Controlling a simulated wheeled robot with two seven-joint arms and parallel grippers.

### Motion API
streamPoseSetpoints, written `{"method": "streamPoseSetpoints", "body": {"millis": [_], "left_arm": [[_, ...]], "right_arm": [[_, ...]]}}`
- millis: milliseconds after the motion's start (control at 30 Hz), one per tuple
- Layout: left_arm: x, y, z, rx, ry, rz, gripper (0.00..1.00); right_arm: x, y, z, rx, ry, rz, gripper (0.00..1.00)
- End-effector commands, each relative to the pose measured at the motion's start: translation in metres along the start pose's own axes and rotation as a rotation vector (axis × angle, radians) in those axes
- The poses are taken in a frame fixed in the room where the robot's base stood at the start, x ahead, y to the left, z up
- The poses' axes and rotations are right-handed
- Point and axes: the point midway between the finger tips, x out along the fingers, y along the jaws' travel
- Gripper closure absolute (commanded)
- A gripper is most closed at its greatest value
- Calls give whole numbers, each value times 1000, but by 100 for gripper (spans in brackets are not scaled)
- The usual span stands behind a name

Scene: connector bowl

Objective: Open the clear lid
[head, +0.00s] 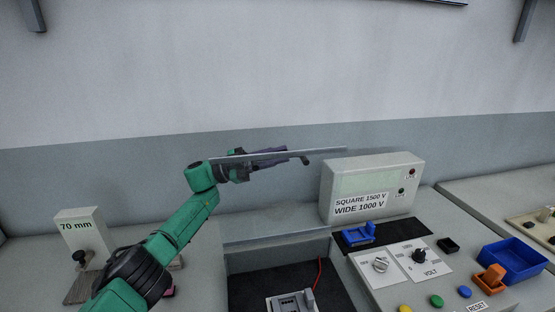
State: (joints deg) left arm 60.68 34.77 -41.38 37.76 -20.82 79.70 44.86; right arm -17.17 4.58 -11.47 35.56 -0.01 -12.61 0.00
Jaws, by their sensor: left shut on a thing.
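The clear lid (325,153) is raised; its upper edge shows as a thin pale line running across my left gripper. Its transparent face is hard to make out against the grey wall, so its exact angle is unclear. My left gripper (290,157) is shut on the lid near this edge; the lid partly covers the fingers. Below is the open box (247,262) with a dark interior, holding a grey fixture (291,302) and a red wire (320,272). My right gripper is not in view.
Right of the box stands a meter (370,185) with a label, behind a panel with knobs, coloured buttons and a blue fixture (358,235). A blue bin (514,256) and an orange part (490,279) are at the right. A "70 mm" block (78,226) stands left.

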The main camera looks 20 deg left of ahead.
Motion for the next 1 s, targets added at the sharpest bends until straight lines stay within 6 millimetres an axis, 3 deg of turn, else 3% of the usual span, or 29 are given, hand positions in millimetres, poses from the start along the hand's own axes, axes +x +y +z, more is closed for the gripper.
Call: {"method": "streamPoseSetpoints", "body": {"millis": [367,400,467,833,1000], "left_arm": [[0,0,2,-7,-4,-1,100],[0,0,2,-7,-4,-1,73],[0,0,2,-6,-4,-1,51],[-4,1,2,-5,-3,-1,51],[-29,3,6,-3,-5,-3,51]], "right_arm": [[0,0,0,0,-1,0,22],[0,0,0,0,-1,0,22],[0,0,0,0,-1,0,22],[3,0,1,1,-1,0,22],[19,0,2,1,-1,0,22]]}}
